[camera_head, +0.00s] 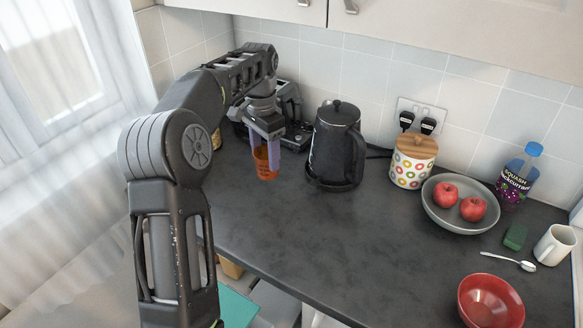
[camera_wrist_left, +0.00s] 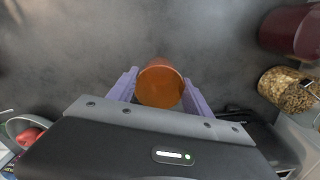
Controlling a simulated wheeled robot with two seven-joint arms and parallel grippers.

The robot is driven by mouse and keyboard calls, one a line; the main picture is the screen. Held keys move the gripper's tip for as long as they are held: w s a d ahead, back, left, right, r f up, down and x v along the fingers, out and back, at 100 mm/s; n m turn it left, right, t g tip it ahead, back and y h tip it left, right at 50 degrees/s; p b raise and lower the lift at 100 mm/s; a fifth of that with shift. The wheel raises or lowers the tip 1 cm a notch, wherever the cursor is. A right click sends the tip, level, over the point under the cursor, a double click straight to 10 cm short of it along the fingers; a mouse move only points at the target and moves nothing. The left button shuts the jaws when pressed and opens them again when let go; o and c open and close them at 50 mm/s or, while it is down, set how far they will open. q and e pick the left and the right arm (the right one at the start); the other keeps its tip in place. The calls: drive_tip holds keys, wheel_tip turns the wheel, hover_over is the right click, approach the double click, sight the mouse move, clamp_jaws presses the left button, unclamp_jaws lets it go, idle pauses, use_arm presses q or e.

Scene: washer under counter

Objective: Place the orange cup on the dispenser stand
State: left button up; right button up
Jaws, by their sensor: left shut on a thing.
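The orange cup (camera_head: 265,168) is between the purple fingers of my left gripper (camera_head: 266,155), at the left part of the dark counter. My left gripper is shut on it. The cup looks upright and low over the counter; I cannot tell whether it touches. In the left wrist view the cup (camera_wrist_left: 160,84) sits between both fingers. A black appliance (camera_head: 292,104), which may be the dispenser, stands by the back wall just behind the gripper. My arm hides part of it, and its stand cannot be made out. My right gripper is not in view.
A black kettle (camera_head: 336,145) stands close to the right of the cup. Farther right are a dotted canister (camera_head: 412,165), a grey bowl (camera_head: 440,213) with apples, a bottle (camera_head: 517,178), a mug (camera_head: 554,245) and a red bowl (camera_head: 490,302). The counter's front middle is clear.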

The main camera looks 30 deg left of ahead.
sight(267, 171)
use_arm(q)
drive_tip(key=shift+w+r, duration=0.15)
drive_tip(key=shift+w, duration=0.1)
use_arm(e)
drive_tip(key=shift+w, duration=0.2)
use_arm(q)
drive_tip(key=shift+s, duration=0.15)
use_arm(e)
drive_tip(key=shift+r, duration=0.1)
